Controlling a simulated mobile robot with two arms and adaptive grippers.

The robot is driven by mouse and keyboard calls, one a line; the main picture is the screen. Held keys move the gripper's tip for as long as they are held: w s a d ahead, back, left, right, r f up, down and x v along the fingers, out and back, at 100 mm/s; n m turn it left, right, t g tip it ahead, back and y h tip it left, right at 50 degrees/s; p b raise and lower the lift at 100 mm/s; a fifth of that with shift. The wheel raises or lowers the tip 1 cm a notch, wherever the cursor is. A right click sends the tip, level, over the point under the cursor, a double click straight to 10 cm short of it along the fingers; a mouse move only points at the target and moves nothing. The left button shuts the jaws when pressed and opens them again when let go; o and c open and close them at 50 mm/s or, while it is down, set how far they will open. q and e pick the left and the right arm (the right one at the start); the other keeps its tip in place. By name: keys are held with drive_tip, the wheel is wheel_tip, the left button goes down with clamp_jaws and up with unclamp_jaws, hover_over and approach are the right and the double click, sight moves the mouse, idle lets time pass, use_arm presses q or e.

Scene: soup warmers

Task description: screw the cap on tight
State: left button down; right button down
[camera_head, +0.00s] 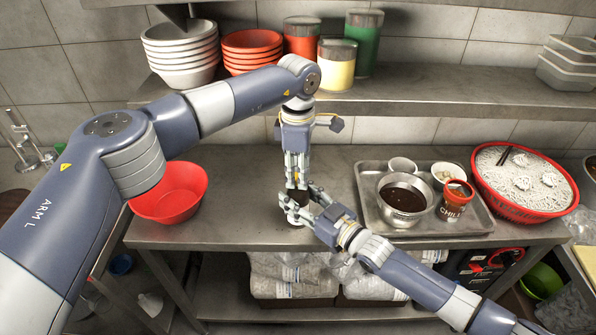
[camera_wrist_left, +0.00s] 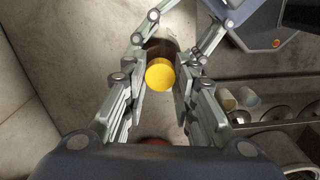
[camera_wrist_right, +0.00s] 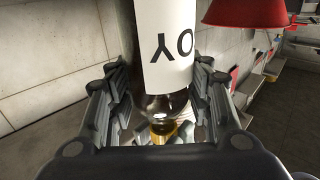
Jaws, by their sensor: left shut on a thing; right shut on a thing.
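A dark bottle with a white label (camera_wrist_right: 167,45) is in the right wrist view, its lettering upside down in the picture. Its yellow cap (camera_wrist_right: 163,127) is at the neck end. In the left wrist view the cap (camera_wrist_left: 160,74) sits between my left fingers. My left gripper (camera_head: 297,184) points down from above and is shut on the cap. My right gripper (camera_head: 293,207) comes in from the right, below the left one, and is shut on the bottle. In the head view the grippers hide most of the bottle. How tightly the cap sits cannot be seen.
A red bowl (camera_head: 168,192) stands left on the counter. A metal tray (camera_head: 376,232) at right holds a pot (camera_head: 403,199), cups and a chilli tin (camera_head: 455,201). A red basket (camera_head: 524,183) is beyond it. Stacked bowls and canisters stand on the shelf above.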

use_arm(q)
drive_tip(key=shift+m, duration=0.7)
drive_tip(key=c, duration=1.3)
unclamp_jaws()
drive_tip(key=shift+r, duration=2.3)
drive_tip(key=shift+c, duration=0.2)
